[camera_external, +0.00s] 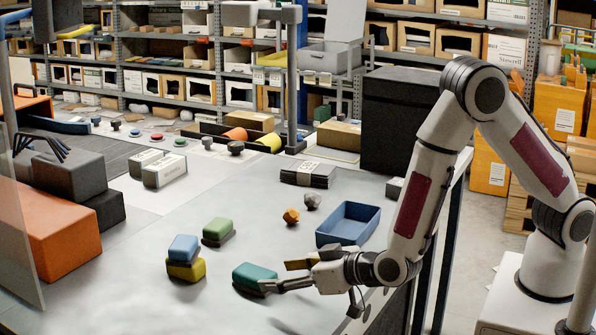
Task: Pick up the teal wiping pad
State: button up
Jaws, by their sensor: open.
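The teal wiping pad (254,274) is a rounded block with a dark underside, lying on the grey table near the front middle. My gripper (284,276) is low over the table, pointing left, with its fingers apart. One fingertip is at the right end of the pad, and the other is higher and to the right of it. I cannot tell whether the nearer finger touches the pad.
A blue pad (184,248) sits on a yellow pad (186,270) to the left. A green pad (218,230) lies behind. An orange lump (291,216), a grey lump (312,201) and a blue tray (330,240) are behind my gripper. The front left table is clear.

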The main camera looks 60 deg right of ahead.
aim_at(259, 273)
jog(key=shift+w, duration=0.1)
jog(key=shift+x, duration=1.1)
jog(key=shift+w, duration=0.15)
jog(key=shift+r+x, duration=0.15)
jog(key=shift+x, duration=1.15)
jog(key=shift+r+x, duration=0.1)
jog(key=shift+x, duration=1.15)
jog(key=shift+w, duration=0.1)
jog(key=shift+c, duration=0.3)
jog(key=c, duration=1.1)
